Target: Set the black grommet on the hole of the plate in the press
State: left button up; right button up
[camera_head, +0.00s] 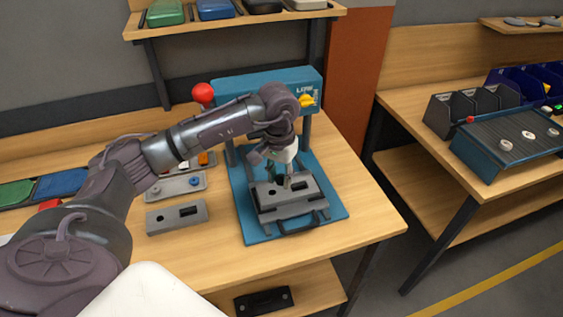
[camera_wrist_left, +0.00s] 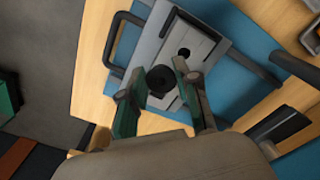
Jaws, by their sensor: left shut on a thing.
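My left gripper (camera_head: 284,182) is over the grey plate (camera_head: 308,198) in the blue press (camera_head: 238,196). In the left wrist view, my left gripper (camera_wrist_left: 157,82) is shut on the black grommet (camera_wrist_left: 161,79), a round dark piece between its fingertips. The grommet appears beside the dark round hole (camera_wrist_left: 184,53) of the plate (camera_wrist_left: 153,45), not over it in that view. I cannot tell the grommet's height above the plate. In the head view the fingers largely hide the grommet. My right gripper is in neither view.
A second grey plate (camera_head: 165,222) and a small grey tray (camera_head: 172,190) lie left of the press. The press has a red knob (camera_head: 203,93) and a blue top beam (camera_head: 262,84). Bare table (camera_head: 362,217) lies to its right. A slat conveyor (camera_head: 515,141) stands farther right.

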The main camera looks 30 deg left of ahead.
pick_arm(q)
jog(key=a+f, duration=0.1)
jog(key=w+a+f, duration=0.1)
jog(key=a+f, duration=0.1)
jog(key=shift+a+b, duration=0.3)
jog(key=shift+b, duration=0.05)
jog(key=shift+f, duration=0.7)
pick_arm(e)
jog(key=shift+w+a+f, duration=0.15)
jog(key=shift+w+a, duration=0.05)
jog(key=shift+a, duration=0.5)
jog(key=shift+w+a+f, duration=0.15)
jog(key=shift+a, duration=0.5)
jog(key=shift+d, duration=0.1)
pick_arm(q)
jog(key=shift+b, duration=0.55)
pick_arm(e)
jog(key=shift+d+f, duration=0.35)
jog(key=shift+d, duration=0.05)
